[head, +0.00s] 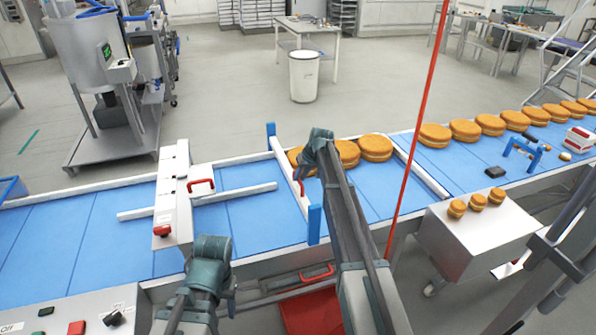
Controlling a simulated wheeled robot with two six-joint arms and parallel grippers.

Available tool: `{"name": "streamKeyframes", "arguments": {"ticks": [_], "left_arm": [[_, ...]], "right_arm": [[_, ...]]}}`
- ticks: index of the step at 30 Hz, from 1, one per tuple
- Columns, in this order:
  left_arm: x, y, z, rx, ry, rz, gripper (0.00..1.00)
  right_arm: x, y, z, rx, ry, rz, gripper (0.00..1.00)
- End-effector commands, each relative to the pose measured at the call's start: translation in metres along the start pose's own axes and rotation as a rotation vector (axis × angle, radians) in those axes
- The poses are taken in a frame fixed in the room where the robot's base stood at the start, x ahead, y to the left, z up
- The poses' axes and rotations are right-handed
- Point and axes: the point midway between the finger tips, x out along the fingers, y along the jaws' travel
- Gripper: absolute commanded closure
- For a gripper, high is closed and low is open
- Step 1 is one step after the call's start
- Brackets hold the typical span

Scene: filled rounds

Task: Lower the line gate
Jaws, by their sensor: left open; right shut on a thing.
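The line gate (286,163) is a white bar across the blue belt, between a far blue post (271,131) and a near blue post (314,225). Its height over the belt is hard to judge. My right gripper (302,168) is at the bar's middle, shut on the gate's red handle (301,188), which it partly hides. Filled rounds (376,147) sit on the belt just right of the gate, one partly behind my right wrist. My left gripper (212,252) is open and apart from the gate, over the belt's near edge; its fingers are mostly hidden.
A white housing (172,190) with a red handle (201,186) spans the belt to the left. The belt between it and the gate is clear of rounds. A red cord (420,110) hangs right of my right arm. A white side cart (470,245) holds small rounds (477,200).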

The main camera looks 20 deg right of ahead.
Motion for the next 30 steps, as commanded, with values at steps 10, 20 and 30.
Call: {"name": "streamKeyframes", "arguments": {"ticks": [10, 20, 30], "left_arm": [[0.054, 0.005, -0.003, 0.008, 0.0, -0.001, 0.5], [0.08, 0.007, -0.004, 0.006, 0.0, -0.002, 0.5], [0.079, 0.007, -0.004, 0.006, 0.0, -0.002, 0.5]], "right_arm": [[0.046, 0.011, 0.029, 0.0, 0.001, 0.001, 1.0], [0.069, 0.016, 0.039, -0.001, -0.001, 0.001, 1.0], [0.068, 0.015, 0.039, -0.001, -0.003, 0.001, 0.62]]}}
